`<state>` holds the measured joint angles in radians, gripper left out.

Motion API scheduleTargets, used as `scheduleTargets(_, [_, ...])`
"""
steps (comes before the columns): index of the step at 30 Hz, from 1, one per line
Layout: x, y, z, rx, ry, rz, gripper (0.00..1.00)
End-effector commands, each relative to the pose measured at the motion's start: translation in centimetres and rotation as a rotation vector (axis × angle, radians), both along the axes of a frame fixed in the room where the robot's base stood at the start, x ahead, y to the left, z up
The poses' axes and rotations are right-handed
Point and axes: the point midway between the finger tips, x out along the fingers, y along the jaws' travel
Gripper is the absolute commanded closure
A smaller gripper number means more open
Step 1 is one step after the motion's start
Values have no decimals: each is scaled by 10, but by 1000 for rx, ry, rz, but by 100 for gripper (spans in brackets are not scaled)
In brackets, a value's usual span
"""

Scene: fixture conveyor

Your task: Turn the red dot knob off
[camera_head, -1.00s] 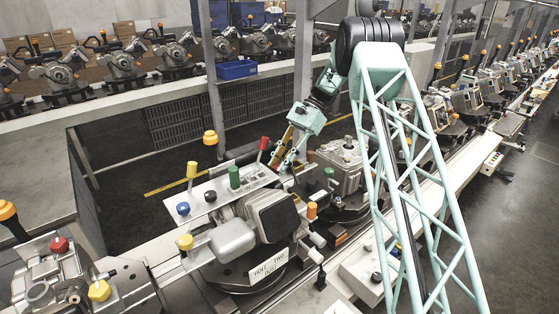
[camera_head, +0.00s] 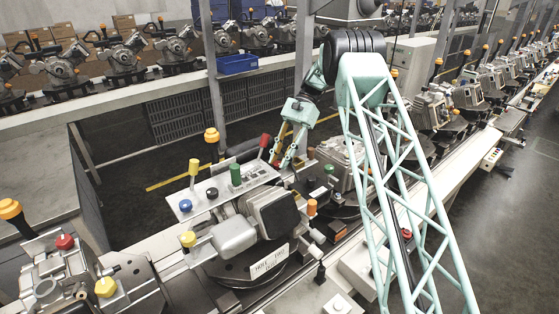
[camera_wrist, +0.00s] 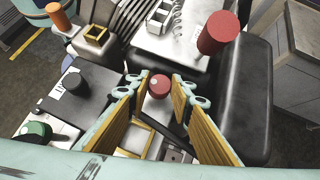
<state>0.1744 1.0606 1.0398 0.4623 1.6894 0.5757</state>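A small red knob (camera_wrist: 159,86) with a pale dot on top shows in the wrist view, between and just beyond my fingertips. I cannot tell whether they touch it. My gripper (camera_wrist: 159,80) is open, with yellow-padded fingers on both sides of the knob. In the head view my gripper (camera_head: 283,162) hangs at the back right of the nearest full fixture's grey panel (camera_head: 215,188); the small red knob cannot be made out there. A larger red cylindrical handle (camera_wrist: 217,33) stands beyond it; in the head view a red-topped lever (camera_head: 264,141) stands left of my gripper.
A black knob (camera_wrist: 72,84) and a green knob (camera_wrist: 36,130) lie left of my fingers in the wrist view. A dark rounded block (camera_wrist: 235,100) is close on the right. Another fixture (camera_head: 345,160) stands right of my gripper on the conveyor.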

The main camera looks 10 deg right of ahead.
Motion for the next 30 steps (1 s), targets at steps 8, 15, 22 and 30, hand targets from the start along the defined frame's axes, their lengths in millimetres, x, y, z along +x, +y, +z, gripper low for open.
scheduleTargets(8, [0, 0, 0, 0, 0, 0, 65])
scheduleTargets(15, [0, 0, 0, 0, 0, 0, 65])
scheduleTargets(22, [4, -5, 6, 1, 1, 0, 65])
scheduleTargets(30, [16, -18, 23, 0, -2, -1, 65])
